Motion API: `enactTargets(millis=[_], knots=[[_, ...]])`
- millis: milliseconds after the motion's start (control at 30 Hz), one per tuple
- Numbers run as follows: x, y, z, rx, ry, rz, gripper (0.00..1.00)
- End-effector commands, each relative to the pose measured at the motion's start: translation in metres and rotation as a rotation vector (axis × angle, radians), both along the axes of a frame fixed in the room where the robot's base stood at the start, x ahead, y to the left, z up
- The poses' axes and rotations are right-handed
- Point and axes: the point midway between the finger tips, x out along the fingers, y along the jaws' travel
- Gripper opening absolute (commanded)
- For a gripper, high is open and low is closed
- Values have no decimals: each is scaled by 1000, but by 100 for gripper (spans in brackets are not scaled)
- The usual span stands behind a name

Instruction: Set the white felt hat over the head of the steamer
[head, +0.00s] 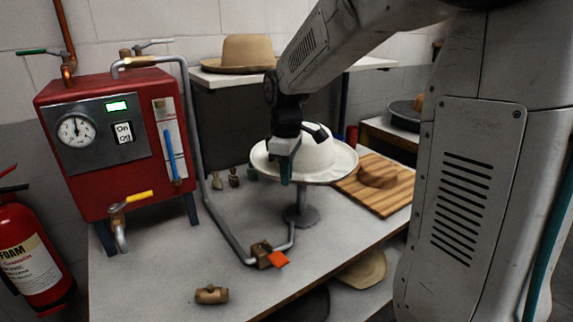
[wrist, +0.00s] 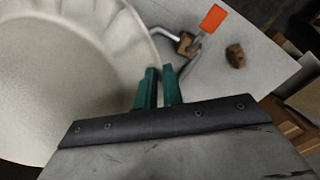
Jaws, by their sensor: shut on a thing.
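The white felt hat (head: 325,152) is crown up and roughly level above the steamer's stand (head: 300,214) on the table. The steamer's head is hidden under the hat, so I cannot tell whether the hat rests on it. My gripper (head: 286,172) is shut on the near left part of the brim in the head view. In the wrist view, the hat (wrist: 70,75) fills the left side, and my green fingertips (wrist: 160,75) are close together at the brim's edge.
A red boiler (head: 150,185) stands at the left of the table. A pipe (head: 215,215) runs from it to a valve with an orange handle (head: 279,260). A brass fitting (head: 211,295) lies at the front. A wooden board (head: 395,205) with a brown hat form lies right of the hat.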

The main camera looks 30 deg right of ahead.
Motion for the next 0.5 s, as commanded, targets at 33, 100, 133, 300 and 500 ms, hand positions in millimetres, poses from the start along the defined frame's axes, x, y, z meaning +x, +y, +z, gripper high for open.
enactTargets(millis=[33,100,133,300,500], knots=[[0,0,-5,0,1,0,0],[0,0,-10,0,1,0,0],[0,0,-13,0,1,0,0],[0,0,-26,0,1,0,0],[0,0,-42,0,1,0,0]])
